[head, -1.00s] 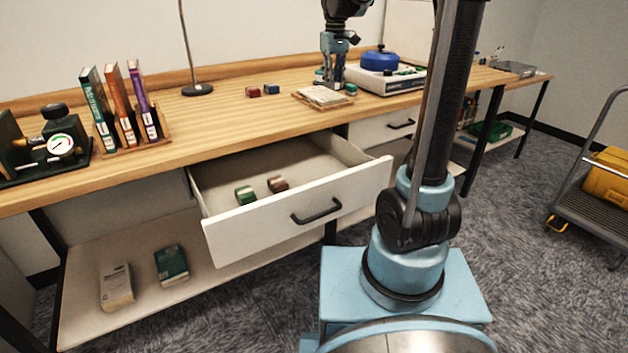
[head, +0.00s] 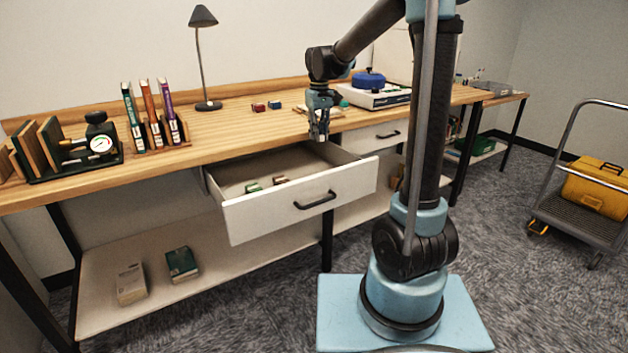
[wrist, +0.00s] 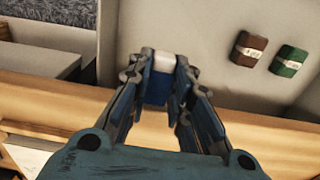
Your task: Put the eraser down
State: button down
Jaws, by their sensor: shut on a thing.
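My gripper (head: 319,137) is shut on a blue-and-white eraser (wrist: 160,78), which shows between the fingertips in the wrist view. The gripper points down over the worktop's front edge, beside the open drawer (head: 300,212). In the wrist view the eraser appears over the drawer's side of that edge; its height above the drawer floor is hard to tell. A green eraser (head: 253,187) and a brown eraser (head: 281,180) lie in the drawer. They also show in the wrist view, the brown one (wrist: 249,50) left of the green one (wrist: 289,61).
A white appliance (head: 375,96) stands further right. Much of the drawer floor is clear.

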jog(key=s+f, duration=0.1)
jog(key=f, duration=0.1)
jog(key=a+f, duration=0.1)
jog(key=f, duration=0.2)
jog(key=s+f, duration=0.1)
jog(key=f, duration=0.2)
jog(key=shift+s+a, duration=0.3)
jog(key=shift+a, duration=0.05)
jog(key=shift+f, duration=2.35)
jog(key=shift+w, duration=0.1)
jog(key=c, duration=1.5)
grip_release()
jog(key=shift+f, duration=0.1)
jog(key=shift+o, duration=0.2)
